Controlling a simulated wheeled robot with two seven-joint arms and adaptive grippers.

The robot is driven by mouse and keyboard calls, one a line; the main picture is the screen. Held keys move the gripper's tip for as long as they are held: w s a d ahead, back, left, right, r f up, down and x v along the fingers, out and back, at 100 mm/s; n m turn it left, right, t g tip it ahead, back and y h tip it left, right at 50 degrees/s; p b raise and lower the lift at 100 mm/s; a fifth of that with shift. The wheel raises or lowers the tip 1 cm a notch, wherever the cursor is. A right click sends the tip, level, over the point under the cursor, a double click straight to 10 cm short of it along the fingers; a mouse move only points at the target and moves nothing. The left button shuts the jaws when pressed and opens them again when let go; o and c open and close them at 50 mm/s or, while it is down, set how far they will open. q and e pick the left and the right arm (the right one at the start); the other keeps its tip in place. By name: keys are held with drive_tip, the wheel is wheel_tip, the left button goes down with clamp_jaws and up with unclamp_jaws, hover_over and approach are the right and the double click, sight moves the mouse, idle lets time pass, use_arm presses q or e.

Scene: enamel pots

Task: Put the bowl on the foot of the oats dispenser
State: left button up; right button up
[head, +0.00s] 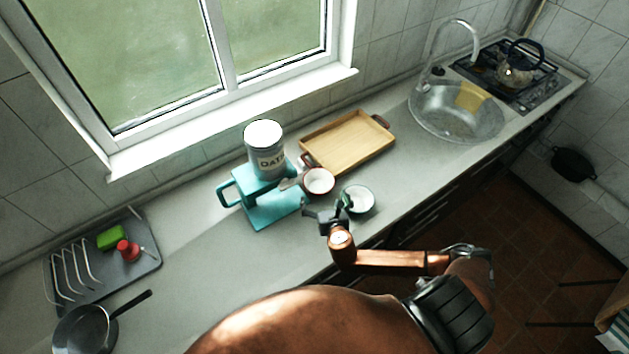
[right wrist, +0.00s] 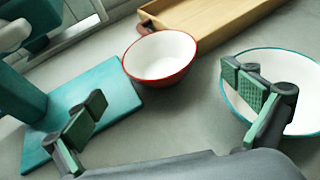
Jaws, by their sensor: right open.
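The oats dispenser (head: 265,160) is a grey canister with a white lid on a teal stand. Its flat teal foot (head: 272,212) is bare and also shows in the wrist view (right wrist: 110,95). A white bowl with a red rim (head: 319,181) stands on the counter just right of the foot; it also shows in the wrist view (right wrist: 160,56). A white bowl with a green rim (head: 359,200) stands farther right. My right gripper (head: 327,209) is open and empty, in front of the red-rimmed bowl. Its right finger overlaps the green-rimmed bowl (right wrist: 298,62) in the wrist view; contact is unclear.
A wooden tray (head: 350,142) lies behind the bowls. A sink (head: 455,112) and a stove with a kettle (head: 508,70) are to the right. A dish rack (head: 95,265) and a pan (head: 85,328) are at left. Counter left of the foot is clear.

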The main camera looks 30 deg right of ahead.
drive_tip(key=shift+w+d+f, duration=0.1)
drive_tip(key=shift+w, duration=0.3)
hover_over(319, 190)
drive_tip(key=shift+s+f, duration=0.45)
drive_tip(key=shift+f, duration=0.25)
drive_tip(key=shift+w+f, duration=0.15)
drive_tip(key=shift+w, duration=0.1)
use_arm(q)
drive_tip(key=shift+s+r, duration=0.1)
drive_tip(key=shift+s, duration=0.25)
use_arm(e)
drive_tip(key=shift+w, duration=0.1)
drive_tip(key=c, duration=1.3)
